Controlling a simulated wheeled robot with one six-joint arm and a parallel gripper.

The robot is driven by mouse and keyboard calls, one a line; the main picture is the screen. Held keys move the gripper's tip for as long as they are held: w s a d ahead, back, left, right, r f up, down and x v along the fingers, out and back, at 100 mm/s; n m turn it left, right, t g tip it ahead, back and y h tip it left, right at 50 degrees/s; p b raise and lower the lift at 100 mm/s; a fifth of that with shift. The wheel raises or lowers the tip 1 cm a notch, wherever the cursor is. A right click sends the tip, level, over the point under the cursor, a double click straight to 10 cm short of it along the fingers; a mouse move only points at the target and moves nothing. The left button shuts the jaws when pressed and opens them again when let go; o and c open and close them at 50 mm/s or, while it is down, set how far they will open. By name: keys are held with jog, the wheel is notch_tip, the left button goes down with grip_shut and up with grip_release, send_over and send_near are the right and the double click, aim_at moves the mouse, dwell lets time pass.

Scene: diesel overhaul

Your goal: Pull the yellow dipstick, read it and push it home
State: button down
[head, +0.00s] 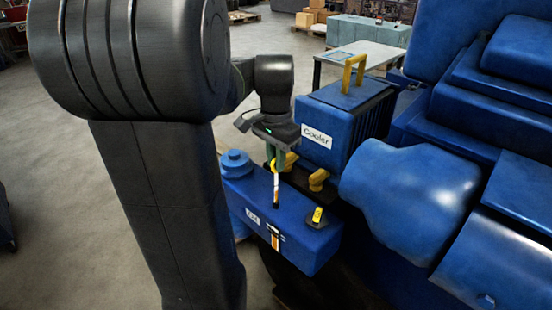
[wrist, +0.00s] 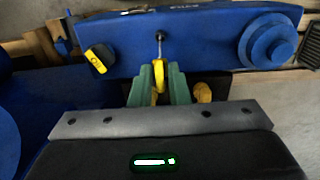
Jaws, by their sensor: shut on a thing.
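The yellow dipstick's ring handle (head: 275,166) is between the fingers of my gripper (head: 274,154), which is shut on it above the blue tank (head: 295,240). Its thin rod (head: 276,190) hangs down from the handle, pale higher up and dark toward the lower end. In the wrist view, the yellow handle (wrist: 158,77) sits between the green fingers of my gripper (wrist: 159,84). The rod runs from it to a small dark spot (wrist: 160,36) on the blue tank. I cannot tell whether the tip is inside the hole or just above it.
The tank bears a round blue cap (head: 236,163), a yellow-and-black lever (head: 317,216) and a striped gauge (head: 275,237). A blue cooler (head: 345,125) with a yellow handle stands behind. Large blue engine parts (head: 400,195) are at right. Open floor (head: 60,200) lies left.

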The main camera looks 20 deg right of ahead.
jog(key=c, duration=1.4)
grip_release()
notch_tip(320, 180, up, 14)
jog(key=shift+f, duration=0.1)
notch_tip(320, 180, down, 15)
jog(key=shift+f+b, duration=0.2)
jog(key=shift+b, duration=0.4)
